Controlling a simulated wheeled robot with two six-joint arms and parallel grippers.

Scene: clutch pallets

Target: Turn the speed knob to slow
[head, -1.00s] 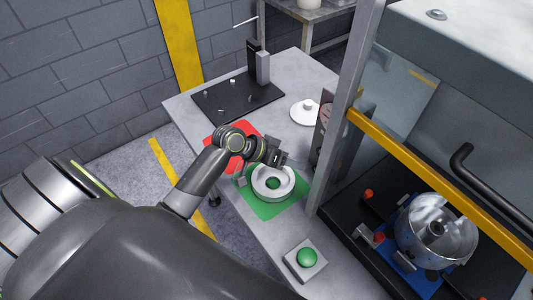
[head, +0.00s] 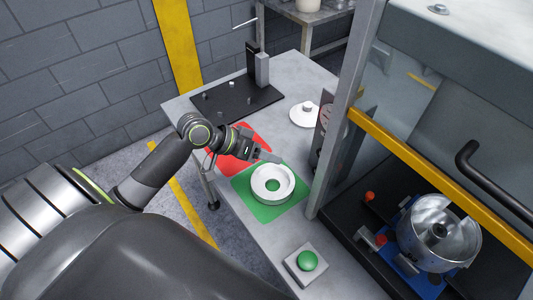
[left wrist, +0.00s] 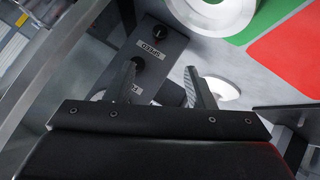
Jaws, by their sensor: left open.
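The control panel (left wrist: 165,50) is a dark plate in the left wrist view, with black knobs (left wrist: 138,66) and a white label reading SPEED (left wrist: 153,49). A second label (left wrist: 135,90) is partly hidden by a finger and hard to read. I cannot tell which knob the SPEED label belongs to or where it points. In the head view the panel (head: 321,130) shows edge-on beside the machine post. My left gripper (head: 279,160) is open and empty, left of the panel and apart from it. It also shows in the left wrist view (left wrist: 160,68). My right gripper is not in view.
A white ring (head: 259,194) lies on a green mat (head: 285,208), beside a red mat (head: 222,134). A white disc (head: 297,118) lies behind. A green button box (head: 300,278) stands in front. The machine's post (head: 345,110) and yellow bar (head: 440,185) are at right.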

